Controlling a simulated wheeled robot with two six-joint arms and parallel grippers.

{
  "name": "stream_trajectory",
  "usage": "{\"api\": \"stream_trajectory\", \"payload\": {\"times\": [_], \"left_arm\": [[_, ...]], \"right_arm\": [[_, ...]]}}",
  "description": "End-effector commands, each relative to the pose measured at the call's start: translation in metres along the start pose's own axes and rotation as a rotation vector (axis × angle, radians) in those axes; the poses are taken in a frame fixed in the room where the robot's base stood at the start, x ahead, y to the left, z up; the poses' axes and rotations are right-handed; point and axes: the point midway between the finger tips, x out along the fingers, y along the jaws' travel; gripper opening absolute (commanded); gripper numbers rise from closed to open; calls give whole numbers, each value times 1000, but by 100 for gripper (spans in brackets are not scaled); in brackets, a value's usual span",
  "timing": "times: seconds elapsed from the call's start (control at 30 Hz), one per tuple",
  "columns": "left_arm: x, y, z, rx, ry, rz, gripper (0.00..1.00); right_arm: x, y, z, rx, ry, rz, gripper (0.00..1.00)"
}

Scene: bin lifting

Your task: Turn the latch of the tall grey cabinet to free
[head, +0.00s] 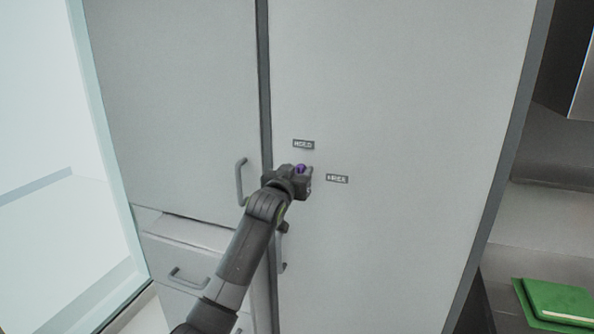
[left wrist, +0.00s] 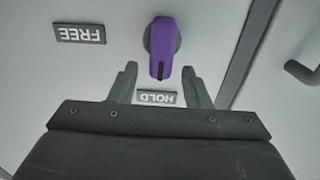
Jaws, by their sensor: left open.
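The tall grey cabinet (head: 410,100) fills the middle of the head view. Its purple latch (head: 301,168) shows just past my left gripper (head: 304,177), which hides part of it. In the left wrist view the latch (left wrist: 162,46) is a purple handle on a dark round base. Its narrow end points at the HOLD label (left wrist: 156,98). The FREE label (left wrist: 81,34) lies off to one side, upside down in that view. My left gripper (left wrist: 160,84) is open, its two fingers on either side of the latch's end, with gaps visible. My right gripper is out of view.
A grey door handle (head: 240,182) and a drawer handle (head: 188,278) are on the unit to the left. Another handle (head: 282,254) is just below my left arm. A green book-like object (head: 556,302) lies at the lower right.

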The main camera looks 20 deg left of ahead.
Motion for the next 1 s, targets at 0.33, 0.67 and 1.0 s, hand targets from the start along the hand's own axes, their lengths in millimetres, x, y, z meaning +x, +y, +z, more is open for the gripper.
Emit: {"api": "stream_trajectory", "payload": {"times": [0.33, 0.67, 1.0], "left_arm": [[1, 0, 0, 0, 0, 0, 36], [1, 0, 0, 0, 0, 0, 0], [1, 2, 0, 72, -1, 0, 0]], "right_arm": [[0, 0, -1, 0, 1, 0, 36], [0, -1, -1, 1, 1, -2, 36], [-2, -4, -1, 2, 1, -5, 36]]}}
